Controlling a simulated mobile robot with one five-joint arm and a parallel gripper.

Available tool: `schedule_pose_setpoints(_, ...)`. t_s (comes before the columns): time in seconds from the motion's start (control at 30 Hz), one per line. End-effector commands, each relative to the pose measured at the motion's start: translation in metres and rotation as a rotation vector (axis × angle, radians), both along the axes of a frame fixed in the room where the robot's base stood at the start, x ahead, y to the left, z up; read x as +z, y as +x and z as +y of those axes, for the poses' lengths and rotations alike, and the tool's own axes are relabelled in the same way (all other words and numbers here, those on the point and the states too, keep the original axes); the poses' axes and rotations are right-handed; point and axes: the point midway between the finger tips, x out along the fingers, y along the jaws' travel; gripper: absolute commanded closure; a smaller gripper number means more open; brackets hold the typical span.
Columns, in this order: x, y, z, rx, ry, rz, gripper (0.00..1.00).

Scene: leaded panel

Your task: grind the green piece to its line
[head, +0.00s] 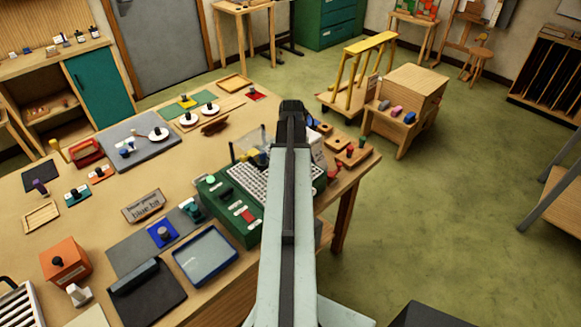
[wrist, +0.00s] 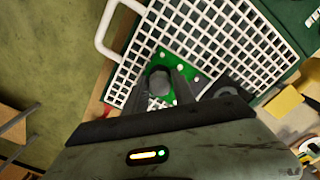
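The green piece (wrist: 187,88) shows in the wrist view, a flat plate with small white dots and a round grey knob (wrist: 159,80). It lies at or just over the white grid of the grinder (wrist: 240,45). My gripper (wrist: 160,82) has one dark finger on each side of the knob; I cannot tell whether they press on it. In the head view the grinder is a green box (head: 228,217) with a white grid top and coloured buttons. My arm covers part of it and hides the green piece there.
The grinder stands at the bench's (head: 330,205) right side. A white handle-like loop (wrist: 105,30) edges the grid. Wooden blocks (head: 345,152) lie beyond it. A blue-rimmed tray (head: 205,256) and a blue piece (head: 162,233) lie to the left. The floor on the right is open.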

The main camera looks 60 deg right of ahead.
Motion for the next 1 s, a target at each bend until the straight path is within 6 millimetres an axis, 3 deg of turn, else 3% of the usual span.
schedule_pose_setpoints(0.07, 0.000, 0.000, 0.000, 0.000, 0.000, 0.000, 0.47)
schedule_pose_setpoints(0.47, 0.005, 0.000, 0.000, 0.000, 0.000, 0.000, 0.47)
schedule_pose_setpoints(0.9, 0.075, 0.000, 0.000, 0.000, 0.000, 0.000, 0.47)
schedule_pose_setpoints(1.0, 0.081, 0.000, 0.000, 0.000, 0.000, 0.000, 0.47)
